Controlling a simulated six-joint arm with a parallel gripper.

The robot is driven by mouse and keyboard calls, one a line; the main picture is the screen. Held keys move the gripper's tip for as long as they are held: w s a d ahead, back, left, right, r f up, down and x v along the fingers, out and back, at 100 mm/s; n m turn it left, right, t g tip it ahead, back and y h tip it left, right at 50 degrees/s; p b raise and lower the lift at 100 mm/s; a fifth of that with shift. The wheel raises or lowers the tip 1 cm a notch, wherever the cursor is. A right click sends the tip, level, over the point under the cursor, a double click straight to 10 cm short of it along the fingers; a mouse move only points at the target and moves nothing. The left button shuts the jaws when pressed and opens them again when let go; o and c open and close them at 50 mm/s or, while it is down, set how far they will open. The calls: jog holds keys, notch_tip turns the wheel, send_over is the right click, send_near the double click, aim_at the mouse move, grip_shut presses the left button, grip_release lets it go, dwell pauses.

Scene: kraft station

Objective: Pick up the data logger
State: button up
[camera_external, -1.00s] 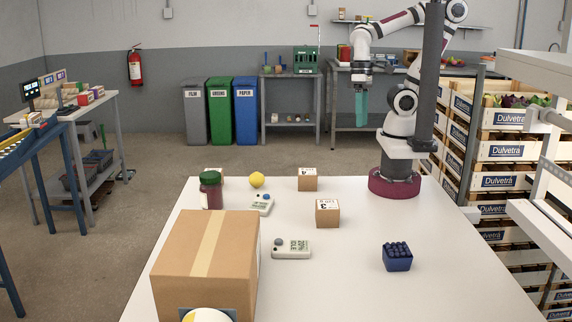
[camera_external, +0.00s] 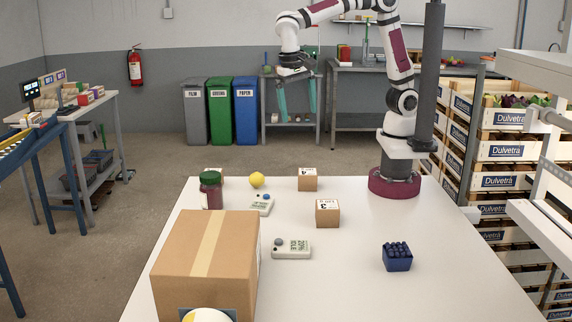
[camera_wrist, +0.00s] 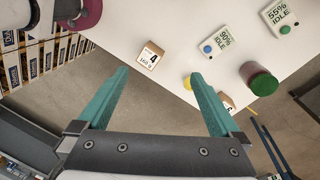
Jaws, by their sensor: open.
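Two pale handheld devices that look like data loggers lie on the white table. One (camera_external: 292,249) is near the large carton; the other (camera_external: 261,206) lies farther back beside the jar. In the wrist view, one reads 90% IDLE (camera_wrist: 220,42) and the other 55% IDLE (camera_wrist: 281,15). My gripper (camera_external: 298,112) is open and empty, with teal fingers, high beyond the table's far edge. In the wrist view, its fingertips (camera_wrist: 160,76) are apart, with both devices up and to the right of them.
A red jar with a green lid (camera_external: 211,190), a yellow ball (camera_external: 257,180) and small numbered boxes (camera_external: 327,213) (camera_external: 308,180) stand on the table. A large carton (camera_external: 205,265) fills the front left. The front middle is clear.

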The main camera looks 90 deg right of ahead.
jog(key=w+a+f+m+h, duration=0.1)
jog(key=w+a+f+m, duration=0.2)
jog(key=w+a, duration=0.25)
jog(key=m+h, duration=0.2)
jog(key=m, duration=0.3)
send_near(261, 203)
jog(key=shift+t, duration=0.3)
jog(key=x, duration=0.8)
jog(key=shift+s+d+f, duration=0.2)
jog(key=shift+s+f, duration=0.05)
jog(key=shift+f, duration=0.05)
jog(key=shift+r, duration=0.1)
jog(key=c, duration=1.4)
